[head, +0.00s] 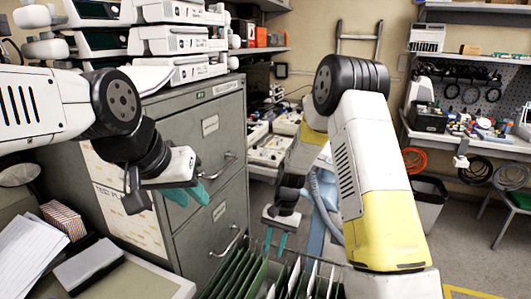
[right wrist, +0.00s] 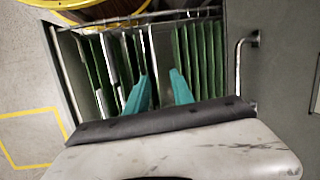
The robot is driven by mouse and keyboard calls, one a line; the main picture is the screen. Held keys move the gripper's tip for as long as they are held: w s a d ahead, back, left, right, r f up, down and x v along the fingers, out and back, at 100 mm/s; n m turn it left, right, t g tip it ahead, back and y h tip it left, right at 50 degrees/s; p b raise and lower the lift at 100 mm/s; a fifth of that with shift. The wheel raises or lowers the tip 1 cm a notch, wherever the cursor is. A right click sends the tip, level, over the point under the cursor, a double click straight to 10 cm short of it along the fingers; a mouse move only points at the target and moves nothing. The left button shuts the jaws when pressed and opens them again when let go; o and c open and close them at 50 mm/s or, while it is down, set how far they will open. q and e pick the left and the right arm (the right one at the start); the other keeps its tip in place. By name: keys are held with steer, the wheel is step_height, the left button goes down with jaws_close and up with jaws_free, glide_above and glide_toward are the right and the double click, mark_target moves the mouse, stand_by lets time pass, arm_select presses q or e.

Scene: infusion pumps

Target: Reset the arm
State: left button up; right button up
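My left gripper (head: 190,203) hangs in front of the grey filing cabinet (head: 226,120) in the head view, teal fingers apart, with nothing between them. My right gripper (head: 275,244) points down above the open file drawer, which holds green hanging folders (head: 240,277). In the right wrist view, the teal fingers of my right gripper (right wrist: 160,78) are apart over the folders (right wrist: 187,55), with nothing held between them. Whether the fingertips touch the folders is not clear. My right arm hides part of the room behind it.
White infusion pumps (head: 178,40) are stacked on the cabinet. The cabinet's drawer handle (head: 228,243) sticks out near my left gripper. A desk with papers (head: 30,255) is at the lower left. A bin (head: 428,203) and workbench stand at the right; floor there is partly free.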

steer(key=s+d+r+n+t, duration=0.1)
steer(key=s+d+r+t, duration=0.15)
steer(key=r, duration=0.75)
steer(key=s+d+r+n+t, duration=0.1)
steer(key=s+d+r, duration=0.15)
steer(key=r, duration=0.85)
steer(key=s+d+r+n+t, duration=0.2)
steer(key=s+d+r+t, duration=0.3)
steer(key=s+r, duration=0.6)
steer(key=s+d, duration=0.1)
steer(key=s, duration=0.2)
steer(key=shift+d+r, duration=0.2)
